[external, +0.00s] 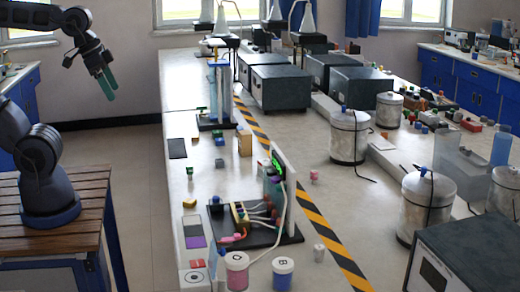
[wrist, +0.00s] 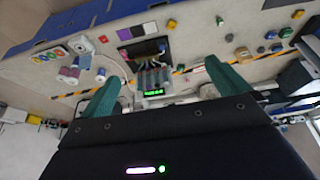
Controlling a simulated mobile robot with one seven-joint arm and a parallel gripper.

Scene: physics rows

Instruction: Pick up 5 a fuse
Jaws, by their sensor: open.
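My gripper (external: 107,84) hangs in the air at the upper left, beside the long bench and well above it. Its two teal fingers show wide apart and empty in the wrist view (wrist: 166,84). I cannot tell for sure which thing is the 5 A fuse. A small pink cylinder (external: 314,175) and a small grey cylinder (external: 319,252) stand on the bench, far from my gripper. A circuit unit (external: 268,232) with a black base, wires and a lit green display stands on the near bench; it also shows in the wrist view (wrist: 152,75), beyond the fingers.
A striped tape (external: 315,213) runs along the bench. Metal canisters (external: 349,140) and dark boxes (external: 282,90) stand right of it.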

